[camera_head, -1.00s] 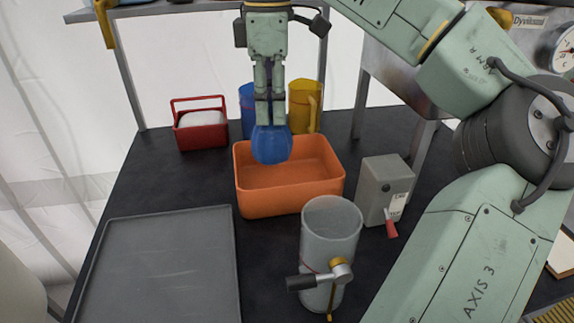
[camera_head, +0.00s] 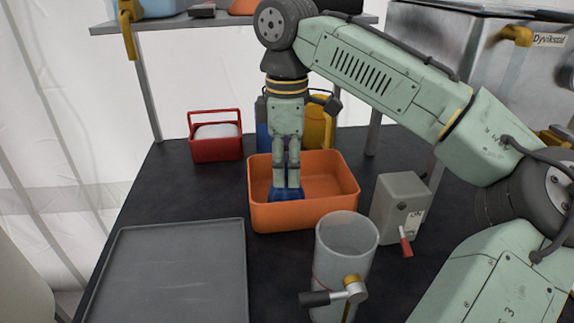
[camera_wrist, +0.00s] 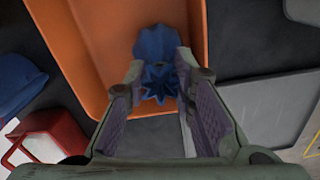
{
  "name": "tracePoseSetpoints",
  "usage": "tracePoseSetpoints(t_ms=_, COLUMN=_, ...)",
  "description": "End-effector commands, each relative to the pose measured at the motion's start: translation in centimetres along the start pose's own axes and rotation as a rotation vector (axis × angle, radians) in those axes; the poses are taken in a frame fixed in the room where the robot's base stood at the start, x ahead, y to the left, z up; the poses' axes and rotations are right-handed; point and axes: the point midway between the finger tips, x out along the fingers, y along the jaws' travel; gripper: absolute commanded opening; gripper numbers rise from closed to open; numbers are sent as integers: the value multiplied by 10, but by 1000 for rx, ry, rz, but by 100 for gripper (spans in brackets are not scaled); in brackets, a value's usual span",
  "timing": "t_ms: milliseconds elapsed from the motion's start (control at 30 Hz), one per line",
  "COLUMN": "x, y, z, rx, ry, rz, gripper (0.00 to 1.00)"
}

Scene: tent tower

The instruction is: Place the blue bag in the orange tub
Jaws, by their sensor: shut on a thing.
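The blue bag (camera_head: 286,194) is down inside the orange tub (camera_head: 304,216), below the rim, toward the left part of the tub. My gripper (camera_head: 288,184) reaches down into the tub from above and is shut on the top of the bag. In the wrist view the bag (camera_wrist: 160,62) shows between the two fingers (camera_wrist: 160,90), with the orange tub wall (camera_wrist: 62,45) beside it. Whether the bag touches the tub floor cannot be told.
A red carrier (camera_head: 216,148) stands behind left, and a yellow jug (camera_head: 320,122) stands behind the tub. A clear cylinder with a tap (camera_head: 345,258) and a grey box (camera_head: 400,208) stand front right. A grey tray (camera_head: 168,275) lies front left.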

Motion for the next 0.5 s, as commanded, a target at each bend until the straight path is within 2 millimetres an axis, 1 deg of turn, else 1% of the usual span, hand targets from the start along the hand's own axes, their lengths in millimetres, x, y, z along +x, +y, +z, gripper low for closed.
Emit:
tracePoseSetpoints(t_ms=33, x=2, y=0, z=0, rx=-1, ry=1, rz=-1, gripper=0)
tracePoseSetpoints(t_ms=67, x=1, y=0, z=0, rx=0, ry=0, rz=-1, gripper=26)
tracePoseSetpoints(t_ms=333, x=1, y=0, z=0, rx=0, ry=0, rz=0, gripper=44)
tracePoseSetpoints(t_ms=500, x=1, y=0, z=0, rx=0, ry=0, rz=0, gripper=44)
